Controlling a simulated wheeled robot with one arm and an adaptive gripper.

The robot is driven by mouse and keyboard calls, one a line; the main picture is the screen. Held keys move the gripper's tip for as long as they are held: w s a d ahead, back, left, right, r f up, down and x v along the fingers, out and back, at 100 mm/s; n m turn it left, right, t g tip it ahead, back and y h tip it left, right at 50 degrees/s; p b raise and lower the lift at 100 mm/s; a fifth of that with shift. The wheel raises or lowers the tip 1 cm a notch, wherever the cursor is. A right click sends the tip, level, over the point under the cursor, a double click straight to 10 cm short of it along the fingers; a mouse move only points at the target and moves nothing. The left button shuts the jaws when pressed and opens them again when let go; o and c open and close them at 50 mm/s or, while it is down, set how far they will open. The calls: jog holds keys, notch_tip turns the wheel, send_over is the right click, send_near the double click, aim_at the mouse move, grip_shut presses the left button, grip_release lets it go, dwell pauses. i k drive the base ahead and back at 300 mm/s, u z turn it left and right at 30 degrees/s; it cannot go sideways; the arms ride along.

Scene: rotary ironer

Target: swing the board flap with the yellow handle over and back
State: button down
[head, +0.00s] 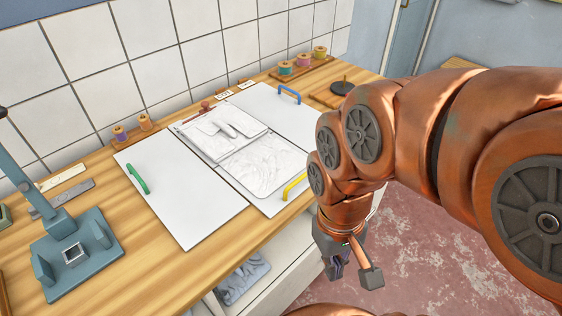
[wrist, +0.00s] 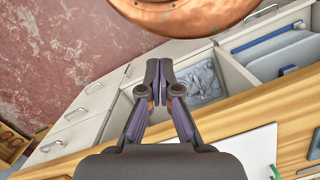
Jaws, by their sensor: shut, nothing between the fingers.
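The yellow handle (head: 295,186) stands at the front right corner of the middle part of the white board, close to the counter's front edge. White cloth (head: 262,165) lies on the middle part, wrinkled in front and smoother behind. The left flap (head: 178,195) lies flat with a green handle (head: 137,178). A right flap (head: 270,112) lies flat with a blue handle (head: 289,94). My gripper (head: 338,270) hangs in front of the counter, below and right of the yellow handle, apart from it. In the wrist view my gripper (wrist: 159,75) is shut and empty, pointing at the drawers.
An open drawer (wrist: 200,82) below the counter holds grey-white cloth. A blue-grey press stand (head: 75,255) is at the left. Thread spools (head: 303,60) stand at the back, before the tiled wall. The red floor (head: 420,240) is clear.

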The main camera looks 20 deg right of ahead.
aim_at(273, 204)
jog(key=u, duration=1.65)
jog(key=k, duration=0.5)
jog(key=z, duration=0.15)
